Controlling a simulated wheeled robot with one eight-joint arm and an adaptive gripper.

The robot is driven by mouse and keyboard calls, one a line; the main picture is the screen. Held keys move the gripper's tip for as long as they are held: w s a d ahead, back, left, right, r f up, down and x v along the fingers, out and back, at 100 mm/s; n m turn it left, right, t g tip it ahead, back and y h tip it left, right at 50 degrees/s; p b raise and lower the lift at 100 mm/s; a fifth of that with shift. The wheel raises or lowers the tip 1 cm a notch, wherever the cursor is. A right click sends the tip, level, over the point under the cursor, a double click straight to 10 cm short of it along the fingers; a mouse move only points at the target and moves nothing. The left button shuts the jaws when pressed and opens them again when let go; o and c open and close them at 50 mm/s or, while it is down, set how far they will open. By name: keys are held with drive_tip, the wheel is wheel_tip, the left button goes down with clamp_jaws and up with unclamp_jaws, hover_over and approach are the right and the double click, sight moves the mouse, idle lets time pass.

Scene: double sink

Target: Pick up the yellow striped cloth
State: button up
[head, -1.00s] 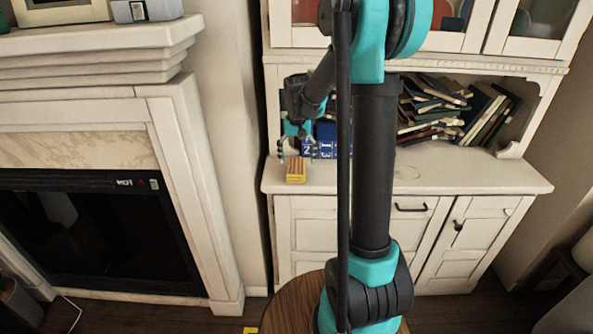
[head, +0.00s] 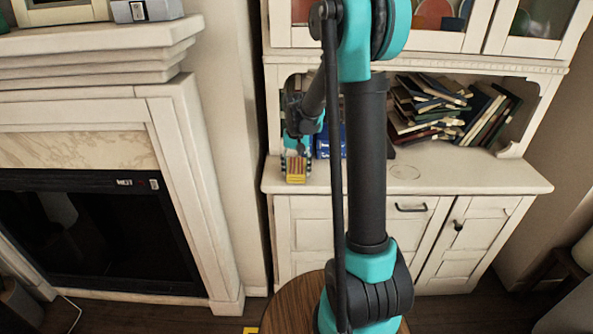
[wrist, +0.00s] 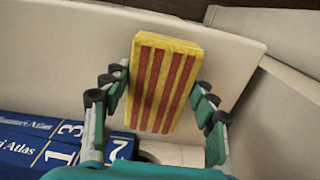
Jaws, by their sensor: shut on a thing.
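The yellow striped cloth (head: 296,175) is a block-like yellow piece with red stripes, near the left front of the white cabinet top. In the wrist view the cloth (wrist: 163,82) stands between the two fingers of my gripper (wrist: 160,90), its striped face toward the camera. My gripper (head: 296,160) is shut on it, with one finger on each side. In the head view the cloth is at the counter surface; I cannot tell whether it is clear of it.
Blue atlas books (wrist: 35,150) lie just beside my gripper, partly hidden by my arm in the head view. Loose books (head: 435,108) fill the shelf at the right. The cabinet top (head: 470,175) is mostly clear at front right. A fireplace (head: 90,225) stands at left.

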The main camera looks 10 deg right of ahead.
sight(296, 167)
drive_tip(key=shift+c, duration=0.6)
wheel_tip(296, 167, up, 20)
